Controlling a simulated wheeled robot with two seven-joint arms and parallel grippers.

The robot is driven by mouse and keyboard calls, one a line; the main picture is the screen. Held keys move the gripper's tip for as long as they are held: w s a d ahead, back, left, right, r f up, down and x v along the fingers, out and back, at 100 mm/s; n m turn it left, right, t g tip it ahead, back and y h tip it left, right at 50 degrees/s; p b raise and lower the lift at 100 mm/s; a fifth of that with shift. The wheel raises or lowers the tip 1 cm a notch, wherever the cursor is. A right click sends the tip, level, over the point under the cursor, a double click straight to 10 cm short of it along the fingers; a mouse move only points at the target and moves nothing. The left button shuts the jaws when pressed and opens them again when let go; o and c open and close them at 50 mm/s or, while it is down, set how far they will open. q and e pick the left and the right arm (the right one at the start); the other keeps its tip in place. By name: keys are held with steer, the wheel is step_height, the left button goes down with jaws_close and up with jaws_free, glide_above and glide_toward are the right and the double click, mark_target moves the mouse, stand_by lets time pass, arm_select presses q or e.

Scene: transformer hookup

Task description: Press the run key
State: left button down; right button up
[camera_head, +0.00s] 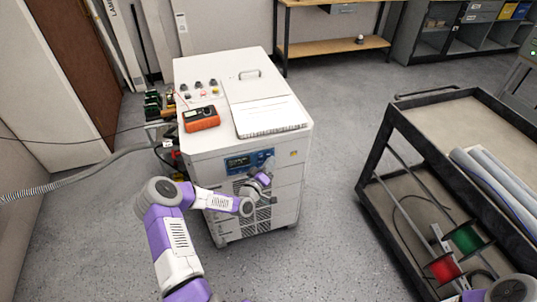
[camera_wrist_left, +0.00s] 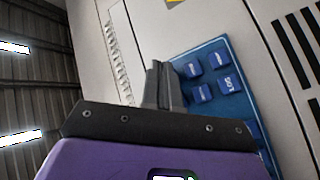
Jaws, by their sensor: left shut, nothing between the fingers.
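A blue control panel (camera_head: 262,156) with a small display sits on the upper front of the white cabinet (camera_head: 215,150). The left wrist view shows its blue keypad (camera_wrist_left: 213,60) close up, with several small purple-blue keys. Their labels are too small and tilted to read, so I cannot tell which is the run key. My left gripper (camera_head: 264,177) is at the panel's lower right in the head view. Its fingers (camera_wrist_left: 160,85) are shut and empty, with the tips beside the keypad's edge. I cannot tell whether they touch it.
An orange meter (camera_head: 201,119) and a spiral-bound booklet (camera_head: 270,117) lie on the cabinet top. A thick grey hose (camera_head: 85,172) and cables run to its left side. A dark cart (camera_head: 425,155) with wire spools stands at right. Floor between cabinet and cart is clear.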

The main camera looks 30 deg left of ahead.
arm_select(q)
steer(key=shift+s+d, duration=0.1)
steer(key=shift+d, duration=0.05)
steer(key=s+d+p, duration=0.1)
steer(key=s+d, duration=0.2)
steer(key=shift+s+d, duration=0.1)
steer(key=shift+d, duration=0.25)
stand_by(1.2)
steer(key=s+d+f+m+g+h+p, duration=0.1)
steer(key=s+d+f+m+g+h, duration=0.25)
steer(key=d, duration=0.55)
steer(key=s+d+f+m+g+h+p, duration=0.1)
steer(key=s+d+f+g+h, duration=0.2)
steer(key=d+f, duration=0.4)
steer(key=s+d+f+m+g, duration=0.1)
steer(key=s+d+g, duration=0.1)
steer(key=s+g, duration=0.2)
steer(key=s+d+f+m+g, duration=0.1)
steer(key=s+d+g, duration=0.2)
steer(key=s, duration=0.7)
steer(key=s+d+m+g, duration=0.1)
steer(key=s+d+g, duration=0.2)
steer(key=s+g, duration=0.2)
steer(key=s+y, duration=0.1)
steer(key=s, duration=0.2)
steer(key=shift+f+p, duration=0.4)
